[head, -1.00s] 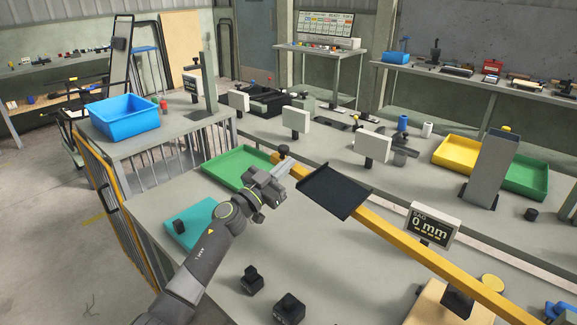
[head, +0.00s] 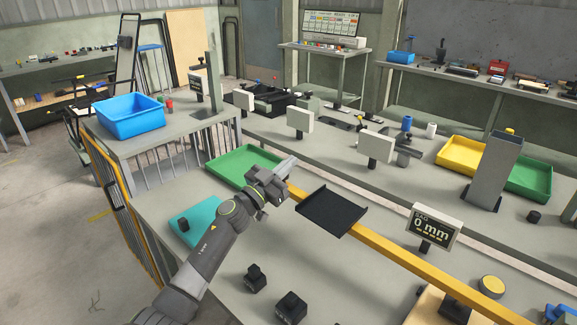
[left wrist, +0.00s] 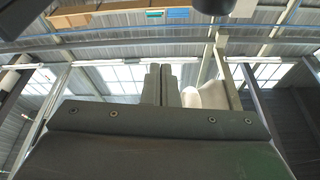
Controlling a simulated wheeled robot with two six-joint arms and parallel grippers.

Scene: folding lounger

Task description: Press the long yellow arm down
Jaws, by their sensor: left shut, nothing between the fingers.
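The long yellow arm (head: 379,244) runs in the head view from behind my left gripper down to the lower right. A black tray-like plate (head: 332,211) sits on it. My left gripper (head: 289,165) is shut and empty, at the arm's far left end. It hides that end, and I cannot tell whether it touches the arm. In the left wrist view the two fingers (left wrist: 161,85) are together, pointing toward the roof. A display (head: 432,226) beside the arm reads 0 mm. My right gripper is not in view.
A green tray (head: 222,172) lies behind my left gripper and a teal pad (head: 179,226) to its left. Black blocks (head: 291,306) stand on the near table. A grey post (head: 492,170) rises at right. The table in front of the arm is mostly clear.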

